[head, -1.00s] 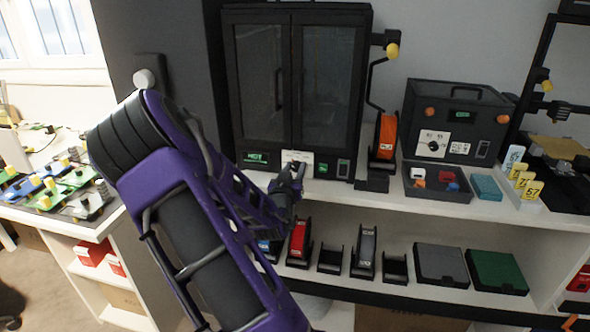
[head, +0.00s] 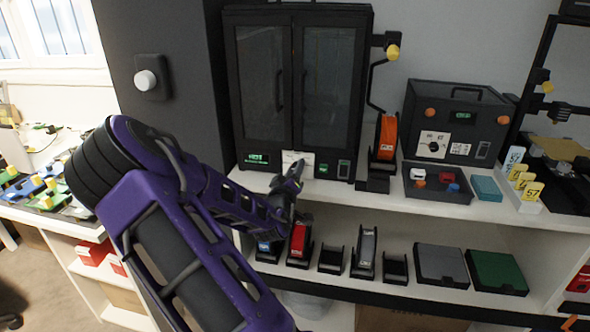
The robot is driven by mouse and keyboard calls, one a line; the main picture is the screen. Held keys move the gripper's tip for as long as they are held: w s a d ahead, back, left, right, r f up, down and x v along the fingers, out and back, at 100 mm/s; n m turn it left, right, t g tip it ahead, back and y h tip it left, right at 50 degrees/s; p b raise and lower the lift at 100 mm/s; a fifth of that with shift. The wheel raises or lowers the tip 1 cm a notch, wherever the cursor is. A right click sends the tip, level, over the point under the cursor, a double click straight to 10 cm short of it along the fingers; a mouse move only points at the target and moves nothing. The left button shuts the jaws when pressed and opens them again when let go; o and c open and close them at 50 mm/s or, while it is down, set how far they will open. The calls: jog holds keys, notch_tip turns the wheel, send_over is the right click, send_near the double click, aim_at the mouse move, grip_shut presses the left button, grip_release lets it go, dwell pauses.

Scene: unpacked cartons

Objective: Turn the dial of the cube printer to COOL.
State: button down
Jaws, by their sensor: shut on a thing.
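The printer (head: 235,95) is a tall black machine with two dark glazed doors, in the head view at the upper middle. A small green display (head: 257,159) low on its left front seems to read HOT. Its white dial plate (head: 303,157) is at the lower middle of the front. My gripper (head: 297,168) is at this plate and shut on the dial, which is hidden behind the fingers. I cannot read which mark the dial points to.
A smaller black box (head: 462,110) with its own white dial plate stands to the right. Several spools and flat boxes fill the shelf below. A white knob (head: 146,81) is on the dark column.

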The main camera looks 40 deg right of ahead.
dwell(0.5)
jog(key=c, duration=0.5)
grip_release()
jog(key=shift+c, duration=0.2)
jog(key=p+v, duration=0.9)
jog(key=v, duration=0.8)
jog(key=shift+s, duration=0.2)
jog(key=shift+a, duration=0.15)
